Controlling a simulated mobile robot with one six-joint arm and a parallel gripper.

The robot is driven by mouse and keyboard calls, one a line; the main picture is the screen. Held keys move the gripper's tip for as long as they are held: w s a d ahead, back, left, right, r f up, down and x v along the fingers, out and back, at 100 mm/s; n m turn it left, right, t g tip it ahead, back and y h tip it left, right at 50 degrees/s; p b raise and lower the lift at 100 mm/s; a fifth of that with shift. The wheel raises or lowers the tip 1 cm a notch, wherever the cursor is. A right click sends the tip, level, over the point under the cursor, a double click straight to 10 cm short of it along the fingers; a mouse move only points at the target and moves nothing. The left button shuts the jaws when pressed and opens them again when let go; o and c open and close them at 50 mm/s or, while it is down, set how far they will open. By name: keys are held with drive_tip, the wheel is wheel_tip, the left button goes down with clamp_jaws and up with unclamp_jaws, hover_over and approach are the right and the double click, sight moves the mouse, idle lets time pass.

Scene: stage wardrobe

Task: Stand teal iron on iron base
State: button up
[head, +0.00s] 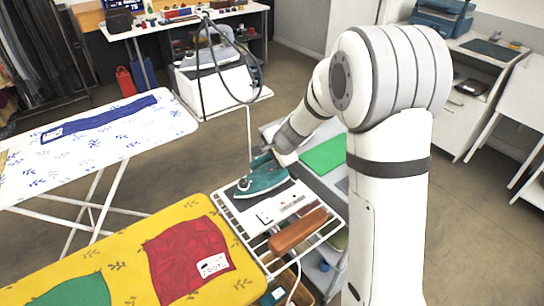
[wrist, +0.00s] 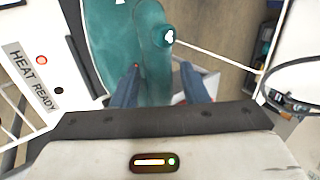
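The teal iron (head: 264,180) is at the iron base, over its dark rest, with its nose toward the lower left in the head view. In the wrist view the iron (wrist: 120,45) fills the upper middle, and its handle runs between my two blue fingers. My gripper (wrist: 159,75) is around the handle; a thin gap seems to show at the right finger. The iron base (head: 268,214) is white, with a dark rest. In the wrist view the base (wrist: 30,65) reads HEAT READY and has a red light. Whether the iron touches the rest is unclear.
The base is on a white wire rack (head: 322,238) beside a brown block (head: 298,231). A yellow ironing board (head: 130,262) with red and green cloths is at front left. A white patterned board (head: 95,135) is behind it. A green cloth (head: 324,154) lies beyond the rack.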

drive_tip(key=shift+o, duration=0.2)
drive_tip(key=shift+s+d+r+p, duration=0.1)
drive_tip(key=shift+r+p, duration=0.2)
drive_tip(key=shift+r, duration=0.2)
drive_tip(key=p+v, duration=0.2)
drive_tip(key=v, duration=0.9)
drive_tip(key=s+d+r+n+g+h, duration=0.1)
drive_tip(key=s+d+n, duration=0.2)
drive_tip(key=s, duration=0.5)
drive_tip(key=s+d+r+n+g+h, duration=0.1)
drive_tip(key=s+d+n, duration=0.2)
drive_tip(key=s, duration=0.5)
drive_tip(key=s+d+r+n+g+h, duration=0.1)
drive_tip(key=s+d+r+n, duration=0.1)
drive_tip(key=s+n, duration=0.3)
drive_tip(key=s+d, duration=0.1)
drive_tip(key=s, duration=0.3)
drive_tip(key=shift+d+h, duration=0.2)
drive_tip(key=shift+h, duration=0.2)
drive_tip(key=shift+s, duration=0.15)
